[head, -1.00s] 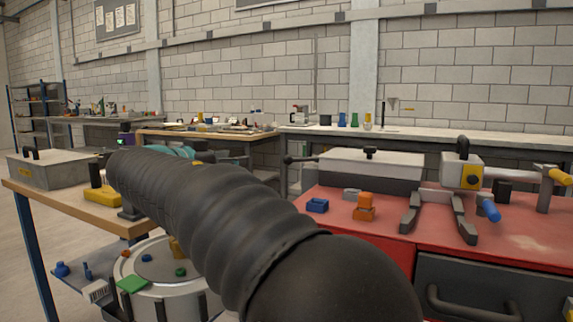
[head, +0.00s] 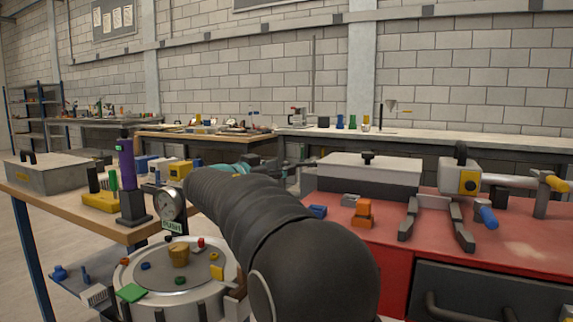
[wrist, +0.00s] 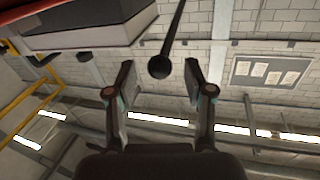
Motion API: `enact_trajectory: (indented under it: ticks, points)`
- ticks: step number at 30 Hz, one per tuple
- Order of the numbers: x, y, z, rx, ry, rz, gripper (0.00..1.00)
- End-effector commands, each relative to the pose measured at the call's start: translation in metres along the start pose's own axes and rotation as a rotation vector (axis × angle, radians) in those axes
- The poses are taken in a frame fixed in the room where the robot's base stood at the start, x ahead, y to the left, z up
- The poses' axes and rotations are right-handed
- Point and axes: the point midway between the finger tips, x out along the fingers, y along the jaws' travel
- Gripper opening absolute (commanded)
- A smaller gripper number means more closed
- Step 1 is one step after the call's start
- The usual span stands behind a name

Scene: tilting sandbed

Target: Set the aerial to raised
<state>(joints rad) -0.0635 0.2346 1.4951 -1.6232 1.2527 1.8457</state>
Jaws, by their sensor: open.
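The likely aerial is a black rod with a ball tip (wrist: 173,38), seen in the wrist view coming down from the top edge. Its ball appears between the fingertips of my gripper (wrist: 159,72), with a gap on both sides. My gripper is open and empty. How far the ball is in depth I cannot tell. In the head view my gripper (head: 282,172) is small and partly hidden behind my arm, just left of the grey lidded box (head: 368,172). The rod is hard to make out there.
The red bench (head: 420,225) carries the box, a clamp-like device (head: 460,181) and small blocks. A round turntable (head: 178,275) stands below.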

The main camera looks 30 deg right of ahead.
Motion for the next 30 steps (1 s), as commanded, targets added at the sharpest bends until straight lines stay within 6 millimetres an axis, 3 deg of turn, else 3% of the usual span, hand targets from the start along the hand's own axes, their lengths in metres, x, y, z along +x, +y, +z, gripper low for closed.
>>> enact_trajectory:
  ticks: [6, 17, 19, 24, 30]
  points:
    - [0.024, 0.0, -0.001, 0.0, 0.001, 0.001, 0.53]
    - [0.028, 0.0, 0.0, 0.001, 0.0, 0.0, 0.53]
    - [0.028, 0.0, 0.0, 0.001, 0.0, 0.0, 0.43]
    - [0.028, 0.0, 0.0, 0.001, 0.0, 0.0, 0.0]
    - [0.028, 0.0, 0.0, 0.0, 0.0, -0.001, 0.0]
